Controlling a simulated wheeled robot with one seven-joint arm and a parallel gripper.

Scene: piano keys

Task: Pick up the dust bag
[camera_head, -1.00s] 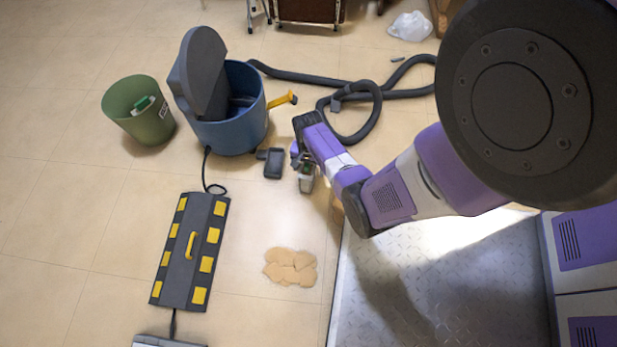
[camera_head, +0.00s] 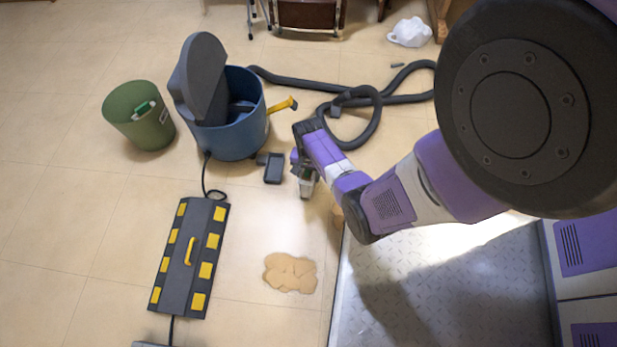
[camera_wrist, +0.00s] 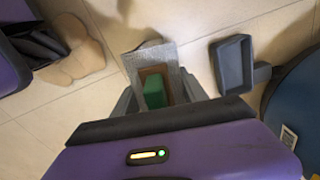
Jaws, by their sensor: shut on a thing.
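The dust bag (camera_wrist: 153,88) appears to be the pale grey piece with a brown collar and a green block, seen between my gripper's fingers in the wrist view. In the head view its pale lower part (camera_head: 306,188) shows under my gripper (camera_head: 305,172). My gripper also shows in the wrist view (camera_wrist: 165,98), shut on this piece from both sides. The piece seems to be above the floor, but the exact gap is unclear. Much of it is hidden by the fingers and wrist.
An open blue vacuum drum (camera_head: 232,135) stands left of my gripper, beside a green bin (camera_head: 150,125). A dark tray-like part (camera_head: 273,168) lies nearby. A grey hose (camera_head: 345,95), a yellow-marked ramp (camera_head: 185,270) and a tan patch (camera_head: 290,272) are on the floor.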

